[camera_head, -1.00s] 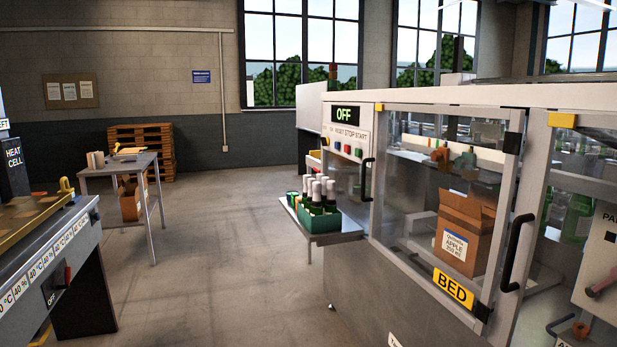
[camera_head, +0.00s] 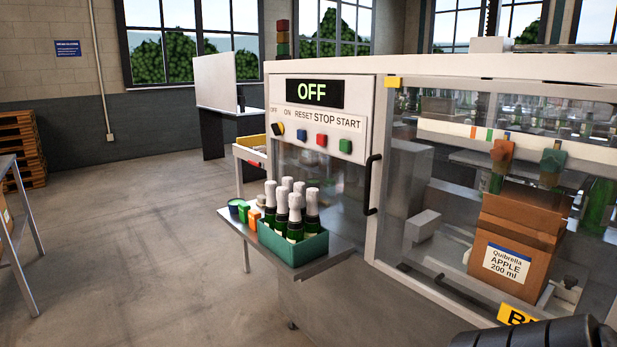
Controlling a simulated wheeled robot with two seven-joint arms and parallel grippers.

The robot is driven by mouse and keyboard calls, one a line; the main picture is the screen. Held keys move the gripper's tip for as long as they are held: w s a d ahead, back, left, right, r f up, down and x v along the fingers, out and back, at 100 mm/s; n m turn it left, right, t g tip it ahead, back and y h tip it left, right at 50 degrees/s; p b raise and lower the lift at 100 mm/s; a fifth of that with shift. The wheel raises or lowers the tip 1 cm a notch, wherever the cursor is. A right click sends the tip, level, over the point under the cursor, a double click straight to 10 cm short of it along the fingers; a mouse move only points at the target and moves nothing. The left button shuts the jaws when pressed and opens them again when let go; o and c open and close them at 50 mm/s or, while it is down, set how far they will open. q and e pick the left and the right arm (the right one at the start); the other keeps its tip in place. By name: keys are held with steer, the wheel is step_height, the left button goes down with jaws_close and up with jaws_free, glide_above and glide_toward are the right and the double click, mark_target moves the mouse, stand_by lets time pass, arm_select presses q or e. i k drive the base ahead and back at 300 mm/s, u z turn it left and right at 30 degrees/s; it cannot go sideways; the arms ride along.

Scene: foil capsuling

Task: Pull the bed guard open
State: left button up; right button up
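The bed guard is a clear panel in a pale frame on the front of the machine at the right, and it appears shut. Its yellow label (camera_head: 516,314) is partly cut off by a dark ribbed part, probably my arm, at the bottom right. A black vertical handle (camera_head: 372,185) stands by the guard's left frame post (camera_head: 392,150); I cannot tell which panel it belongs to. Behind the clear panel is an open brown carton (camera_head: 518,245) labelled Quibrella APPLE 200 ml. Neither of my grippers shows in this view.
The control panel (camera_head: 318,112) reads OFF. A side shelf (camera_head: 310,258) juts from the machine with a green crate (camera_head: 292,243) of foil-topped bottles and small tubs. A grey table (camera_head: 18,230) stands at far left. The floor between is clear.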

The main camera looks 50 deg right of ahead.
mark_target(508, 314)
steer(key=z, duration=0.75)
steer(key=i, duration=1.45)
steer(key=z, duration=1.1)
